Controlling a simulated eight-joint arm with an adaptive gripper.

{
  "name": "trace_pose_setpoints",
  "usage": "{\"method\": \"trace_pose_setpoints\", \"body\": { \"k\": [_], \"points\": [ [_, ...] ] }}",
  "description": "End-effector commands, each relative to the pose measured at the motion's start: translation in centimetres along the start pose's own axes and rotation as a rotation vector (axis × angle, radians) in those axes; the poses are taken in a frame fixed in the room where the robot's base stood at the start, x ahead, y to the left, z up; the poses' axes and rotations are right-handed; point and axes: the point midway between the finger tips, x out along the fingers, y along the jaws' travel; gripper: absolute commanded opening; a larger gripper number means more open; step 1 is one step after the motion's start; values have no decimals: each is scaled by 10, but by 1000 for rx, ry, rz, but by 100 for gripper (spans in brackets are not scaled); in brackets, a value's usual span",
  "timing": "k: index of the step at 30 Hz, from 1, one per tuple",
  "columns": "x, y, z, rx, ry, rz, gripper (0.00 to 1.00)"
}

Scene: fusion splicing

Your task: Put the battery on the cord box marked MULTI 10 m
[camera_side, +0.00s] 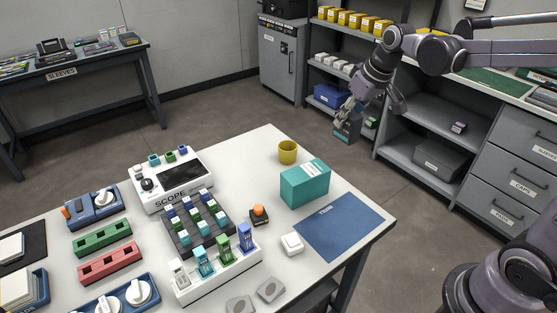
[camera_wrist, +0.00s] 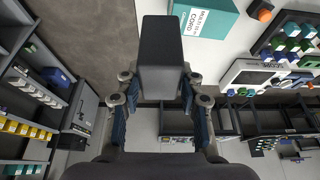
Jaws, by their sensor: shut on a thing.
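The cord box (camera_side: 305,184) is a teal block on the white table in the side view. In the wrist view the cord box (camera_wrist: 208,17) is at the top, and its white label reads CORD and MULTI 10 m. My gripper (camera_side: 349,105) is beyond the table's far right edge in the side view, apart from the box. It is shut on the battery (camera_side: 345,128), a dark grey block held in the air. In the wrist view the battery (camera_wrist: 161,45) sits between the two fingers of my gripper (camera_wrist: 159,82). The battery's far end is hidden.
A yellow cup (camera_side: 288,152) stands behind the cord box, and a blue mat (camera_side: 343,226) lies to its right. An orange-topped button (camera_side: 259,214) and a white block (camera_side: 292,243) are in front. Shelves (camera_side: 431,115) stand close to my gripper.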

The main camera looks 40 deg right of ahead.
Motion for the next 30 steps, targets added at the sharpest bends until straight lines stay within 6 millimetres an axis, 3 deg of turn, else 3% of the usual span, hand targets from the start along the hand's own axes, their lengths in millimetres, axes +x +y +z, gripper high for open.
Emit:
{"method": "trace_pose_setpoints", "body": {
  "k": [9,15,20,30],
  "points": [
    [48,-57,-15,-5,1,-2,0],
    [67,-80,-20,-1,1,0,0],
    [74,-85,-21,0,1,1,0],
    [107,-85,-7,1,1,1,0]
  ]
}}
